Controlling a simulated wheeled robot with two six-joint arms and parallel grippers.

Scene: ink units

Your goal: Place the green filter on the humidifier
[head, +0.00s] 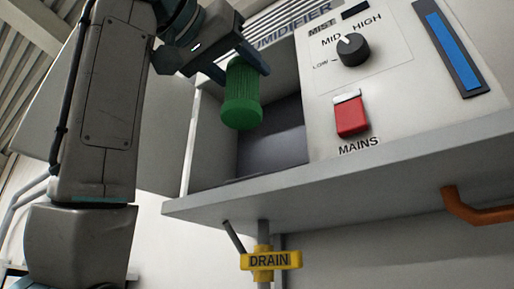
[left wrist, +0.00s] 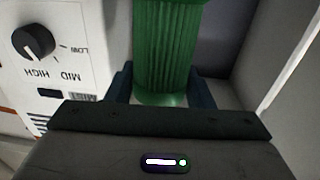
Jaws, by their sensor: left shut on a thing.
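The green filter (head: 242,98) is a ribbed cylinder with a rounded lower end. My left gripper (head: 243,66) is shut on its upper part, and the filter hangs below the fingers, roughly upright. In the left wrist view the filter (left wrist: 166,50) sits between the two fingers. The humidifier (head: 318,112) is a pale cabinet with an open recess (head: 270,140). In the head view the filter shows in front of the recess; I cannot tell how far inside it is. My right gripper is not in view.
The humidifier's panel carries a black mist knob (head: 353,49), a red mains switch (head: 351,117) and a blue gauge (head: 447,45). A grey shelf edge (head: 340,172) juts out below. Under it are a yellow drain handle (head: 271,260) and an orange pipe (head: 476,208).

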